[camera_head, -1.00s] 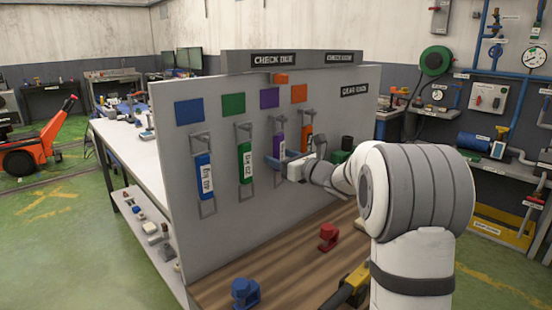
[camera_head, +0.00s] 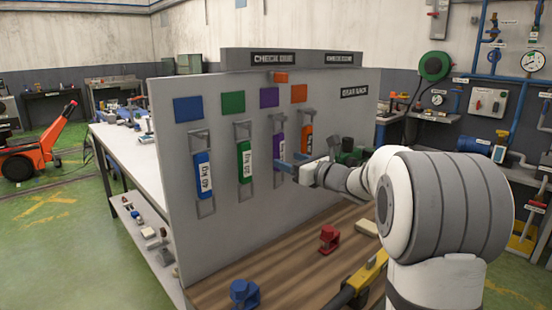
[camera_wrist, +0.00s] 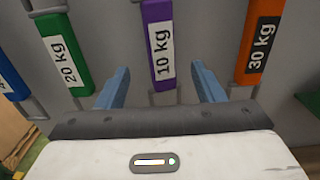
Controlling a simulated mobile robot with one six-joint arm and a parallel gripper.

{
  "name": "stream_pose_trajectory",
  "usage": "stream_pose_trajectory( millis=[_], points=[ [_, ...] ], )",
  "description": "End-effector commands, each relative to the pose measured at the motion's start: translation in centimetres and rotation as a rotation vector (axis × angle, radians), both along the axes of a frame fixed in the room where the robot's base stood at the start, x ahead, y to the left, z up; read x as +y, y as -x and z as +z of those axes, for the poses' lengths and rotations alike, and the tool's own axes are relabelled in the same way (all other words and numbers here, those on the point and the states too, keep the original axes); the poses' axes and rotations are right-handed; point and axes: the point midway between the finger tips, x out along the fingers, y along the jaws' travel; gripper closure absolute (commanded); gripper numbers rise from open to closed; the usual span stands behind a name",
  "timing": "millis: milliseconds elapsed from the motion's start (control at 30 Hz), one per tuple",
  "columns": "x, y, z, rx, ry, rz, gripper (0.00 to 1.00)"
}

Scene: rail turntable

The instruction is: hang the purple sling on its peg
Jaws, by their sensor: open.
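The purple sling (camera_head: 279,150), labelled 10 kg, hangs upright against the grey board, under the purple square (camera_head: 269,97). It also shows in the wrist view (camera_wrist: 160,45), hanging between and beyond my fingers. A peg (camera_head: 279,116) shows at its top end. My gripper (camera_head: 289,162) is open in front of the sling's lower part, and its two blue fingers stand apart with nothing between them in the wrist view (camera_wrist: 166,88). The sling's lower end is partly hidden behind my gripper in the head view.
The green sling (camera_head: 245,161) and blue sling (camera_head: 203,172) hang to the left, the orange sling (camera_head: 306,138) close on the right. A wooden shelf below holds a blue shackle (camera_head: 244,294) and a red shackle (camera_head: 329,239). The board's sign ledge (camera_head: 300,60) runs along the top.

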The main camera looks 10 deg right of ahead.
Motion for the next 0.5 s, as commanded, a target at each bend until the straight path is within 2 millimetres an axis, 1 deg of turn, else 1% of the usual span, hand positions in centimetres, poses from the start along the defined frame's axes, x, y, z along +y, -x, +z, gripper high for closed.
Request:
stream_pose_trajectory(
  millis=[500],
  points=[
    [-1.1,1.8,-0.1,0.0,0.0,0.0,0.38]
  ],
)
